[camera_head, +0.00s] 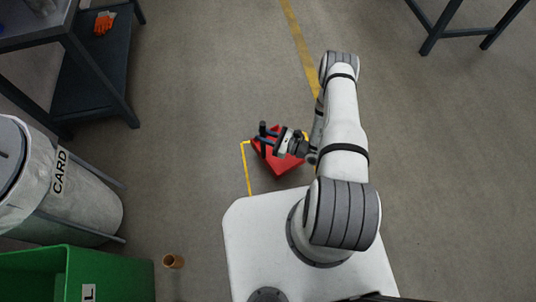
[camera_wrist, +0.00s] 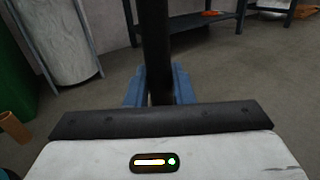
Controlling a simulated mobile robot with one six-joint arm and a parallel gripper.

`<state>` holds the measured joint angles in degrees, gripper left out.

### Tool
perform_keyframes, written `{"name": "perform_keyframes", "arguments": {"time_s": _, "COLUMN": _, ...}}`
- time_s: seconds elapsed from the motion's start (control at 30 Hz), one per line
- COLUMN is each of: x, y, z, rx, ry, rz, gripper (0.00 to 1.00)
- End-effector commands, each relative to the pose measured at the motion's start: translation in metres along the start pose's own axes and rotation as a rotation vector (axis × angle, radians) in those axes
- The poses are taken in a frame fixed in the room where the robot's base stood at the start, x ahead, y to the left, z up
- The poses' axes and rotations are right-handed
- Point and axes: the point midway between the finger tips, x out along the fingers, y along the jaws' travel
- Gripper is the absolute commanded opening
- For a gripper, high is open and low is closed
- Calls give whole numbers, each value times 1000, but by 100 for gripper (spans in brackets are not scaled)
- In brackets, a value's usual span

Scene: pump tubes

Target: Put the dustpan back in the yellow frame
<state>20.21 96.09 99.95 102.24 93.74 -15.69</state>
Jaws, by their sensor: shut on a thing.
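The red dustpan (camera_head: 285,163) is low over the floor in front of my base in the head view. It overlaps the yellow frame (camera_head: 246,168), whose left side and top left corner show on the floor. My gripper (camera_head: 265,140) is shut on the dustpan's dark upright handle, which also shows in the wrist view (camera_wrist: 155,50) between the blue fingers. I cannot tell whether the dustpan touches the floor.
A brown cup-like tube (camera_head: 173,261) stands on the floor at lower left, near a green bin (camera_head: 110,275). A grey bin marked CARD (camera_head: 85,205) is at left. A dark shelf table (camera_head: 95,70) with orange gloves (camera_head: 104,23) is at upper left. The floor beyond the dustpan is clear.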

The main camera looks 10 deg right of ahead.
Motion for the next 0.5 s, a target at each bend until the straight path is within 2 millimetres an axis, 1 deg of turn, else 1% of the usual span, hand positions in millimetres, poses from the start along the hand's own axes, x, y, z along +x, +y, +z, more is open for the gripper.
{"name": "perform_keyframes", "arguments": {"time_s": 0.03, "x": 0, "y": 0, "z": -14, "rx": 0, "ry": 0, "rz": 0, "gripper": 0}}
{"name": "perform_keyframes", "arguments": {"time_s": 0.1, "x": 0, "y": 0, "z": -26, "rx": -1, "ry": -1, "rz": -1, "gripper": 0}}
{"name": "perform_keyframes", "arguments": {"time_s": 0.2, "x": 0, "y": 0, "z": -36, "rx": -1, "ry": -1, "rz": -1, "gripper": 0}}
{"name": "perform_keyframes", "arguments": {"time_s": 0.37, "x": 0, "y": 0, "z": -47, "rx": 1, "ry": -1, "rz": -2, "gripper": 0}}
{"name": "perform_keyframes", "arguments": {"time_s": 0.5, "x": -1, "y": 0, "z": -69, "rx": 1, "ry": -1, "rz": -2, "gripper": 0}}
